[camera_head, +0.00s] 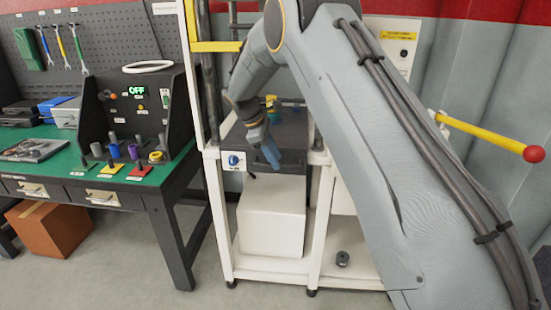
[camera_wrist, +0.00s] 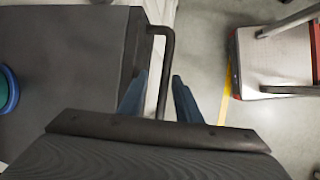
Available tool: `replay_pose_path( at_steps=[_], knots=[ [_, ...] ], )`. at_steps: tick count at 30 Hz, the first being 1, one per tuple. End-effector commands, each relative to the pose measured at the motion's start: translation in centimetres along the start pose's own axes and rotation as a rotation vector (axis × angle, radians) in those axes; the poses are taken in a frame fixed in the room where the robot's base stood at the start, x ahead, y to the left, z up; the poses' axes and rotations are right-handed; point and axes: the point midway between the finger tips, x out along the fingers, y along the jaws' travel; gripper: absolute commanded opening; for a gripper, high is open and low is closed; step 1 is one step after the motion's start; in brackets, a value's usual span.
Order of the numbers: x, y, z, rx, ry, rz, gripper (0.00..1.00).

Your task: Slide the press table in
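The press table is a dark grey slab (camera_head: 292,150) inside the white press frame in the head view, partly hidden by my arm. In the wrist view its dark top (camera_wrist: 70,60) fills the left side. A dark bar handle (camera_wrist: 165,60) stands out from its edge. My gripper (camera_wrist: 160,95) has its two blue fingers apart, one on each side of the handle bar in the picture; I cannot tell whether they touch it. In the head view my gripper (camera_head: 268,152) is at the table's front. A blue-green round part (camera_wrist: 7,90) shows at the table's far left in the wrist view.
A yellow lever with a red ball (camera_head: 534,153) sticks out at right. A green-topped workbench (camera_head: 60,180) with a control box (camera_head: 140,112) reading OFF stands at left. A white box (camera_head: 272,215) sits below the table. Clear floor lies between bench and press.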

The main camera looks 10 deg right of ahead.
Motion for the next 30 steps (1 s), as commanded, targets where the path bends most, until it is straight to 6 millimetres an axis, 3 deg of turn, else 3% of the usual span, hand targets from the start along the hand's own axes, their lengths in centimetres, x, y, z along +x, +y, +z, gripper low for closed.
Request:
replay_pose_path(
  at_steps=[8, 21, 30],
  knots=[
    [-0.7, -0.1, -0.2, -0.001, 0.001, -0.001, 0.31],
    [-6.8, 0.1, 0.0, 0.001, 0.001, 0.000, 0.31],
    [-7.7, 0.0, 0.1, 0.002, -0.001, -0.003, 0.31]
  ],
)
